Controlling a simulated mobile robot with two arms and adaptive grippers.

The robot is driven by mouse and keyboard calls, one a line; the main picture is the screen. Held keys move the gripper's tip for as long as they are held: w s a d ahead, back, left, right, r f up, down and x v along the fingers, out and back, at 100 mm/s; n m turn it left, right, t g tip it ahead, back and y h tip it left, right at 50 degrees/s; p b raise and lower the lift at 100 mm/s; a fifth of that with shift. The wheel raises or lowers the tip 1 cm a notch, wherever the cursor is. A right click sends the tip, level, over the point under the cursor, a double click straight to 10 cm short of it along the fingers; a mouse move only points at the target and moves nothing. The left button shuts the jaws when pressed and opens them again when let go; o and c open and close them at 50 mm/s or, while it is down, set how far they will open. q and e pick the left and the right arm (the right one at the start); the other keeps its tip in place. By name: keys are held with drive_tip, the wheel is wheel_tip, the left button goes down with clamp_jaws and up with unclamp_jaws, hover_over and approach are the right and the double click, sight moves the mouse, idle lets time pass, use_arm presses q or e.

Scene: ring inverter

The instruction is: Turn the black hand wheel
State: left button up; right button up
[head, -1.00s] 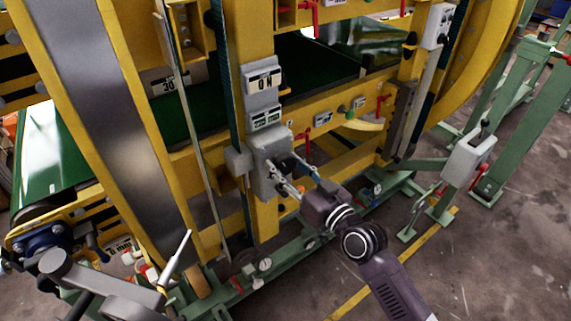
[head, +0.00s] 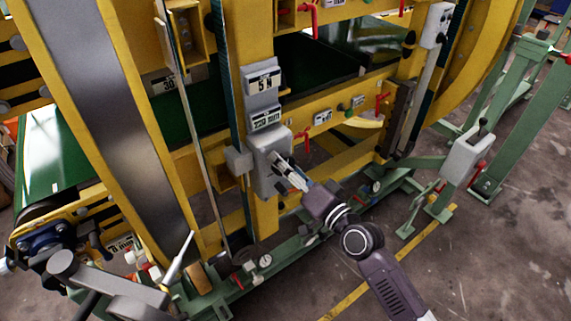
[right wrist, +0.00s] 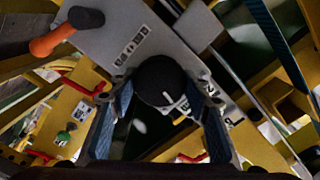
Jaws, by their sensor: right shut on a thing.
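The black hand wheel (right wrist: 160,80) is a round dark knob on a grey box, seen close up in the right wrist view. My right gripper (right wrist: 158,108) has a blue-padded finger on each side of the wheel and is shut on it. In the head view my right gripper (head: 280,170) reaches the front of the grey box (head: 268,150) and hides most of the wheel. The upper display (head: 263,83) above the box reads "5 N". Part of my left gripper (head: 178,258) shows at the lower left, away from the wheel; its opening is unclear.
A lower display (head: 265,119) sits just above the grey box. A black-and-orange handle (right wrist: 68,32) stands beside the wheel in the wrist view. Yellow frame beams (head: 340,108) with red levers (head: 305,138) surround the box. Open concrete floor (head: 480,260) lies at the right.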

idle(0.5)
drive_tip(key=o, duration=1.2)
drive_tip(key=shift+c, duration=0.2)
drive_tip(key=v, duration=1.2)
drive_tip(key=s+d+f+g+h, duration=0.2)
drive_tip(key=d+f, duration=0.2)
drive_tip(key=f, duration=0.8)
drive_tip(key=s+d+f+g+h, duration=0.1)
drive_tip(key=s+d+f+h, duration=0.2)
drive_tip(key=f, duration=0.9)
drive_tip(key=d+f+g+h, duration=0.2)
drive_tip(key=d+f, duration=0.3)
drive_tip(key=f, duration=0.7)
drive_tip(key=s+d+f+n+g+h, duration=0.1)
drive_tip(key=s+f+g, duration=0.2)
drive_tip(key=s+f, duration=0.5)
drive_tip(key=s+d+f+n+g+h, duration=0.1)
drive_tip(key=s+f, duration=0.7)
drive_tip(key=s, duration=0.9)
drive_tip(key=s+d+f+n+g+h, duration=0.1)
drive_tip(key=s+d+f+n+g, duration=0.1)
drive_tip(key=s+f, duration=0.6)
drive_tip(key=s+n+g, duration=0.1)
drive_tip(key=s+g, duration=0.1)
drive_tip(key=s, duration=0.3)
drive_tip(key=shift+s+d+g+h, duration=0.15)
drive_tip(key=shift+s+g+h, duration=0.1)
drive_tip(key=shift+g+h, duration=0.05)
